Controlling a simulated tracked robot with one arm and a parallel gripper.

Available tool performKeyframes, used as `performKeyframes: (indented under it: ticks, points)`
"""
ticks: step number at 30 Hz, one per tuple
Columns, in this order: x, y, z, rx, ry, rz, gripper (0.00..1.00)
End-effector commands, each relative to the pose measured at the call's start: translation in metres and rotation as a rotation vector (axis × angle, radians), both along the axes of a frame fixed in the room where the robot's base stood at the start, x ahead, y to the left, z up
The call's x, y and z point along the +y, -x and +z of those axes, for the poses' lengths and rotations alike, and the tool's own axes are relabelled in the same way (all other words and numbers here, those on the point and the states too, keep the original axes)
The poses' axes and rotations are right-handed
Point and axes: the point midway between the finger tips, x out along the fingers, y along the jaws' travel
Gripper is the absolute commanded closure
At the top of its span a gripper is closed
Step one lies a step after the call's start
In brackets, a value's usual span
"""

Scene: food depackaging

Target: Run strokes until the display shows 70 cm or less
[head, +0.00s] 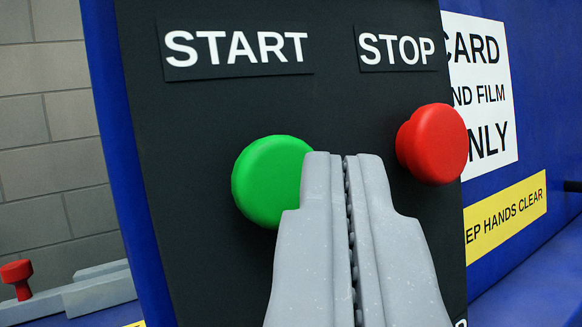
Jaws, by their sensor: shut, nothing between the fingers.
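A green round button (268,181) sits on a dark panel (195,120) under a START label (236,48). A red round button (434,144) sits to its right under a STOP label (396,48). My gripper (347,158) is shut and empty, in front of the panel between the two buttons. Its left finger overlaps the right edge of the green button in the picture; I cannot tell whether it touches. The red button is clear of the fingers in the picture. No display with a cm reading shows in this view.
The panel is on a blue machine body (555,70). A white sign (485,100) and a yellow "hands clear" sign (505,218) are on the right. At the lower left are grey bars (100,295) and a red knob (17,273), before a grey block wall (50,120).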

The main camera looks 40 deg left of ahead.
Motion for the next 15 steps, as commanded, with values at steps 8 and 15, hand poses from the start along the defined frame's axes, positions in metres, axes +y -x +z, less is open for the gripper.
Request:
performKeyframes:
  ticks: [8, 15]
  points:
    - [0.0001, 0.0, 0.0001, 0.0, 0.0, 0.0, 1.0]
    - [0.005, -0.0006, 0.0007, 0.0, -0.001, 0.0, 1.0]
